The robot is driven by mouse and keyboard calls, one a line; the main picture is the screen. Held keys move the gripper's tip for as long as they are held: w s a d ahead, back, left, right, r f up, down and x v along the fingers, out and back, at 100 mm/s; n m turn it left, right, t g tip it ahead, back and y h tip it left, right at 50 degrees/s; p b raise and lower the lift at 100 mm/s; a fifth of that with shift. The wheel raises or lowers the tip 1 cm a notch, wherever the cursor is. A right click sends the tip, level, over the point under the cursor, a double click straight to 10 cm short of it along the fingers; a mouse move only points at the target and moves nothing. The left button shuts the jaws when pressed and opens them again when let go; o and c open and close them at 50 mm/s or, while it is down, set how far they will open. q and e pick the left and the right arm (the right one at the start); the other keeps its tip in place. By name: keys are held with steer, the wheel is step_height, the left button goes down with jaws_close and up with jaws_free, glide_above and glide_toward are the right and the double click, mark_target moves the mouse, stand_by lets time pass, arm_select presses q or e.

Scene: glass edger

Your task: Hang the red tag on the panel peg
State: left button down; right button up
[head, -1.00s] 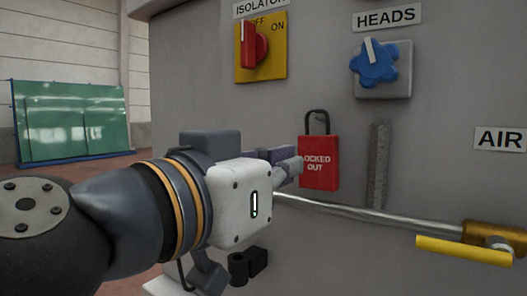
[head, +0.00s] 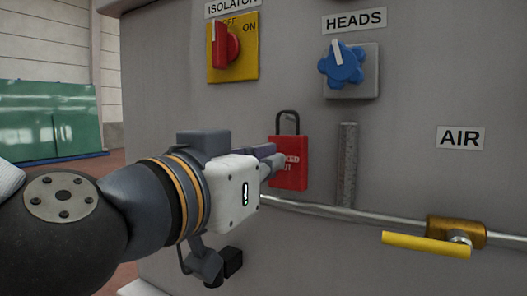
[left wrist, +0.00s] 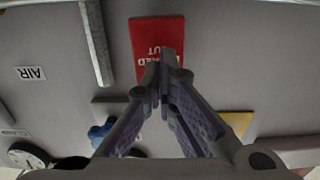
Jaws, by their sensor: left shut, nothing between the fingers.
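The red tag (head: 289,172), with white lettering and a dark shackle loop at its top, hangs upright against the grey panel (head: 410,90). The peg itself cannot be made out. My left gripper (head: 277,163) is shut and empty, its fingertips in front of the tag's left part, hiding some lettering. In the left wrist view the tag (left wrist: 153,38) lies just beyond the closed fingertips (left wrist: 164,70). Whether they touch it I cannot tell. My right gripper is not in view.
A yellow isolator plate with a red knob (head: 228,45) and a blue HEADS knob (head: 342,65) sit above. A grey vertical bar (head: 347,165) is right of the tag. A pipe (head: 340,212) runs below to a valve with a yellow handle (head: 425,244).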

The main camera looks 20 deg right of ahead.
arm_select(q)
steer(key=x, duration=0.4)
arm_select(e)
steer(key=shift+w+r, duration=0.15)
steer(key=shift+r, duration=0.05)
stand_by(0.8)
arm_select(q)
steer(key=shift+p+v, duration=0.7)
steer(key=shift+v, duration=0.85)
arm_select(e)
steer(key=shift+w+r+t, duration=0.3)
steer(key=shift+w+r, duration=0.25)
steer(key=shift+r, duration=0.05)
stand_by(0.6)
arm_select(q)
steer(key=p+v, duration=0.2)
steer(key=v, duration=0.5)
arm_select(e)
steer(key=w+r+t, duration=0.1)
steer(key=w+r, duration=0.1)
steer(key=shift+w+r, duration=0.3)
arm_select(q)
steer(key=shift+f, duration=0.1)
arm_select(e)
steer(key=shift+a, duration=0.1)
